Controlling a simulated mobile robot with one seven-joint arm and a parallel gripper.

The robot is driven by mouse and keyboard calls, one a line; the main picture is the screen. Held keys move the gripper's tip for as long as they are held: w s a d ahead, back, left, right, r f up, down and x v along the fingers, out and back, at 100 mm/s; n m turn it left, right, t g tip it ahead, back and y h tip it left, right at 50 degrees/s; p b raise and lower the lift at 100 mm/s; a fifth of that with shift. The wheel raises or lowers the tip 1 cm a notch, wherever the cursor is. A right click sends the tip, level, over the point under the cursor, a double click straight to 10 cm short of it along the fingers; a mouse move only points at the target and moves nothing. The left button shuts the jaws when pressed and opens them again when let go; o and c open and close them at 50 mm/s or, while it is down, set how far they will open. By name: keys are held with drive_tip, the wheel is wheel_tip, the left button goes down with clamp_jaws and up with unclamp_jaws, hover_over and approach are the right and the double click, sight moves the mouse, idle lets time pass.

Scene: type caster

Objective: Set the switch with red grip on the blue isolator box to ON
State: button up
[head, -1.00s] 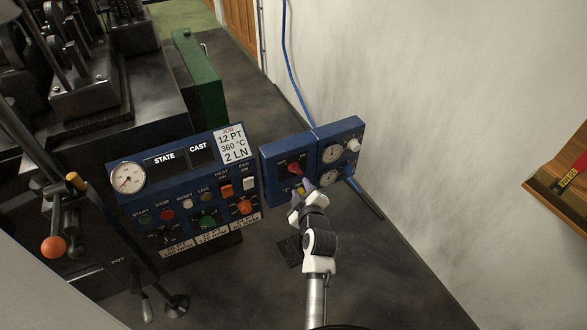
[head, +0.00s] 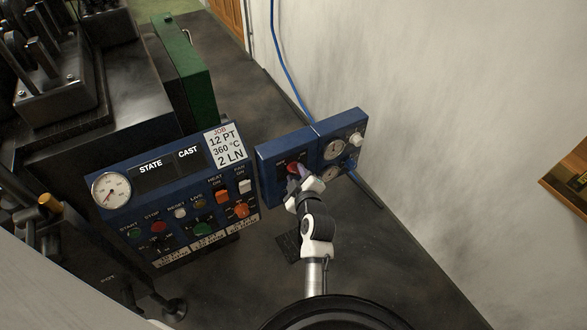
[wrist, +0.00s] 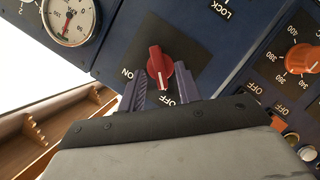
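The blue isolator box (head: 268,160) stands right of the control panel and carries the switch with red grip (head: 292,167). In the wrist view the red grip (wrist: 158,62) is close ahead, on a dark plate. Its white mark points down toward the OFF label (wrist: 167,99); the ON label (wrist: 127,73) is to its left. My gripper (head: 298,177) reaches the box front. In the wrist view my gripper (wrist: 160,80) is open, with one grey finger on each side of the red grip. I cannot tell whether either finger touches it.
The control panel (head: 150,205) with a gauge, buttons and orange knobs is close on the left. A blue box with gauges and a white knob (head: 356,139) adjoins the isolator on the right. A blue cable (head: 280,60) runs along the wall. Dark floor lies in front.

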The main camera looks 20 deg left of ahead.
drive_tip(key=shift+w+a+f, duration=0.1)
drive_tip(key=shift+w+a, duration=0.1)
drive_tip(key=shift+w, duration=0.05)
drive_tip(key=shift+c, duration=0.3)
clamp_jaws()
